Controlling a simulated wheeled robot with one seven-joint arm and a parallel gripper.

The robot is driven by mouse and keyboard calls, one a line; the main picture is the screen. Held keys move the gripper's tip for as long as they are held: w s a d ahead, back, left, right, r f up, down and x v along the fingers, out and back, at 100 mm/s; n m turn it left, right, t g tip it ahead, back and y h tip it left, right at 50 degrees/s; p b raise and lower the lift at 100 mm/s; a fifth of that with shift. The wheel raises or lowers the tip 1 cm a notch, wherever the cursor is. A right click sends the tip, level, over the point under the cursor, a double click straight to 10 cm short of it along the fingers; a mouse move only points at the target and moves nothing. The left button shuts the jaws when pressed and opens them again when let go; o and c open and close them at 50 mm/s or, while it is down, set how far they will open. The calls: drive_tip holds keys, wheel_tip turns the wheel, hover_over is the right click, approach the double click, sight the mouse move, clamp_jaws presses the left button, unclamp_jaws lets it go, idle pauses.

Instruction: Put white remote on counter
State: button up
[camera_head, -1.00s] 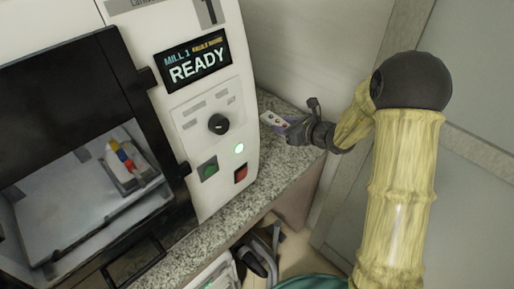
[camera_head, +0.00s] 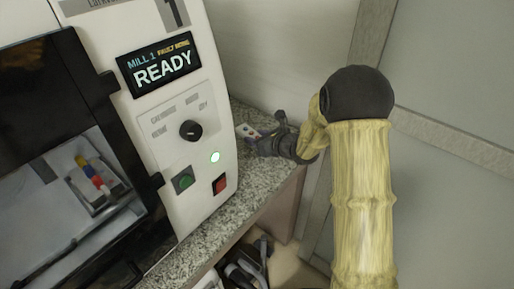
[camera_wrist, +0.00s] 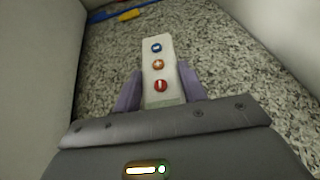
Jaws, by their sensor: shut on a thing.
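The white remote (camera_head: 246,131) has blue, orange and red buttons, which show clearly in the wrist view (camera_wrist: 158,70). My gripper (camera_head: 262,140) is shut on it; the purple fingers press its two long sides, and its far end points away from the palm. The remote is over the speckled granite counter (camera_head: 255,180), in the strip between the milling machine and the wall. The counter fills the background of the wrist view (camera_wrist: 235,95). Whether the remote's underside touches the counter cannot be told.
The white milling machine (camera_head: 205,120) with a READY screen (camera_head: 165,66) stands close at the left. A pale wall (camera_head: 270,60) is behind the counter. A blue and yellow object (camera_wrist: 130,15) lies at the counter's far end. Dark items (camera_head: 245,270) sit below the counter.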

drive_tip(key=shift+f, duration=0.2)
drive_tip(key=shift+f, duration=1.85)
drive_tip(key=shift+f+b, duration=0.2)
drive_tip(key=shift+b, duration=0.25)
drive_tip(key=o, duration=1)
drive_tip(key=shift+r, duration=0.1)
drive_tip(key=shift+r+p, duration=0.15)
drive_tip(key=shift+p, duration=0.15)
drive_tip(key=shift+s+d, duration=0.15)
drive_tip(key=shift+d, duration=0.05)
drive_tip(key=v, duration=1.1)
drive_tip(key=shift+s+d+r, duration=0.1)
drive_tip(key=shift+s+d, duration=0.05)
drive_tip(key=shift+s, duration=0.2)
